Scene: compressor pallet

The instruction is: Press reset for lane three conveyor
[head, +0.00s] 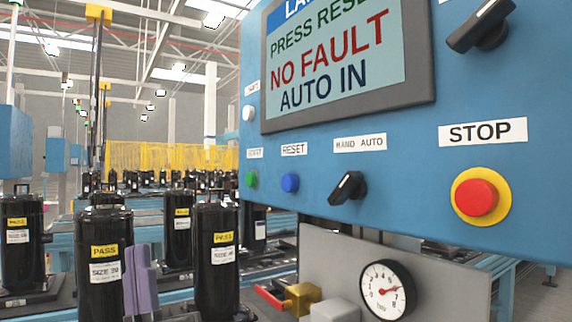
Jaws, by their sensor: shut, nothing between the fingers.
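A blue control panel (400,140) fills the right side of the head view. Its screen (340,60) reads "PRESS RESE…", "NO FAULT" and "AUTO IN"; the top line, starting "LA", is cut off. A round blue button (290,183) sits under a RESET label (293,149). A green button (251,180) is left of it under a small label I cannot read surely.
A black HAND AUTO selector (348,188) and a red STOP button (477,197) on yellow are to the right. Below the panel are a pressure gauge (388,290) and a red-handled brass valve (300,299). Several black compressors, including one marked PASS (105,270), stand around my gripper's side.

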